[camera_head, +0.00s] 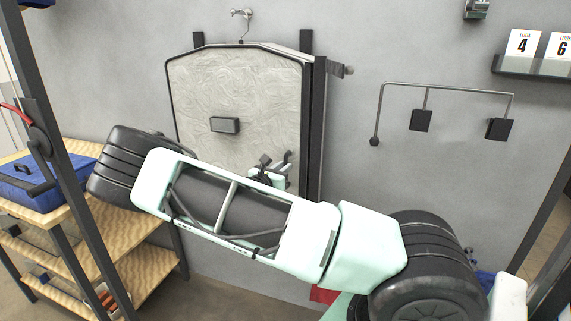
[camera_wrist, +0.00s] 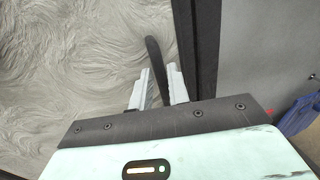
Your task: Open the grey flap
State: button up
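The grey flap (camera_head: 240,90) is a swirl-patterned pale panel in a dark frame on the wall, and it appears closed. It fills the left of the wrist view (camera_wrist: 60,60). A small dark block (camera_head: 225,125) sits on its face. My gripper (camera_wrist: 161,85) is at the flap's lower right, near the dark frame edge; in the head view it shows partly behind my arm (camera_head: 272,168). A dark upright handle (camera_wrist: 154,55) stands between its two pale fingers. The fingers are apart, and I cannot tell whether they press on the handle.
A wooden shelf (camera_head: 125,232) with a blue toolbox (camera_head: 30,182) stands at left. A bent metal rail with dark pads (camera_head: 420,120) is on the wall at right, and a ledge with number cards (camera_head: 525,66) is at upper right.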

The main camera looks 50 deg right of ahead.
jog(key=shift+w+d, duration=0.25)
jog(key=shift+d, duration=0.95)
jog(key=shift+a, duration=0.1)
grip_shut()
